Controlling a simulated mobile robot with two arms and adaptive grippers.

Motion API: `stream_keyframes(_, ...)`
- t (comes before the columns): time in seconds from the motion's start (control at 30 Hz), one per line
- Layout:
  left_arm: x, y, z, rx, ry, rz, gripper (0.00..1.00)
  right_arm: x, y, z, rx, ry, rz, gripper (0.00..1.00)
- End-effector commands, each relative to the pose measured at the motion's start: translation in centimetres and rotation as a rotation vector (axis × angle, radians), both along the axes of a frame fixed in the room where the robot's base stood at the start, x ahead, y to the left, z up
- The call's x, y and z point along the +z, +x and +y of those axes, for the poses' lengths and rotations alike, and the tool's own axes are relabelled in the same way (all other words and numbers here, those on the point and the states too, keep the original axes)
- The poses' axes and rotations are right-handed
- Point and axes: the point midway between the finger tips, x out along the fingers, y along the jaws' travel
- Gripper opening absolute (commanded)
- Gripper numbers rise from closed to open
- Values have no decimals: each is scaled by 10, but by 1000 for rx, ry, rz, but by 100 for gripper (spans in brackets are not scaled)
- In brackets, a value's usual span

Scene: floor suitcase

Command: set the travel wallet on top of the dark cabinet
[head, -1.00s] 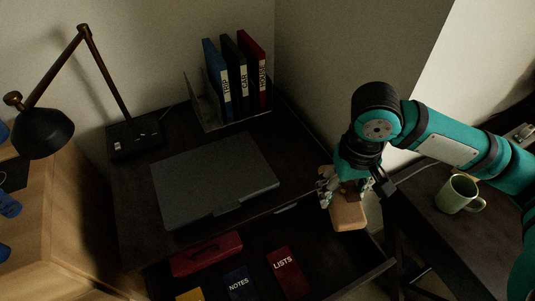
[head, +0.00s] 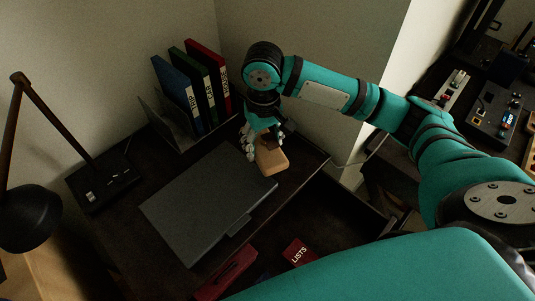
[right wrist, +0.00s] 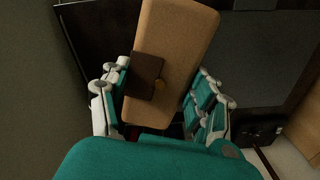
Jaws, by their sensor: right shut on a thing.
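The travel wallet (head: 272,160) is a tan case with a dark brown strap and a small yellowish clasp. My right gripper (head: 259,147) is shut on it, with a finger on each side, as the right wrist view shows with the wallet (right wrist: 181,40) between the fingers. The dark cabinet (head: 303,163) has a dark top and an open drawer in front. The wallet is over the right back part of the top, near the grey case's corner; I cannot tell whether it touches the top. My left gripper is not in view.
A flat grey case (head: 210,205) covers much of the top. Upright binders (head: 195,85) stand at the back, a lamp (head: 28,205) at the left. The open drawer holds a red book (head: 300,253) and a red box (head: 228,272). Bare top shows at the right back corner.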

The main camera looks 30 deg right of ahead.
Motion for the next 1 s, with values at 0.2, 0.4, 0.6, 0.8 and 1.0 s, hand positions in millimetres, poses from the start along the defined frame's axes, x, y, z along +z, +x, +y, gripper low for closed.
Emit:
stream_keyframes(0.2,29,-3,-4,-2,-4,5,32,-8,36,-19,-24,3,9,24)
stream_keyframes(0.4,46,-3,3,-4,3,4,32,-29,54,-43,-34,0,10,24)
stream_keyframes(0.6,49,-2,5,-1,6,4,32,-58,57,-51,-34,-4,12,24)
stream_keyframes(0.8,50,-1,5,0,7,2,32,-93,57,-52,-35,-5,10,24)
stream_keyframes(1.0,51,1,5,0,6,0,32,-109,58,-51,-34,-5,8,24)
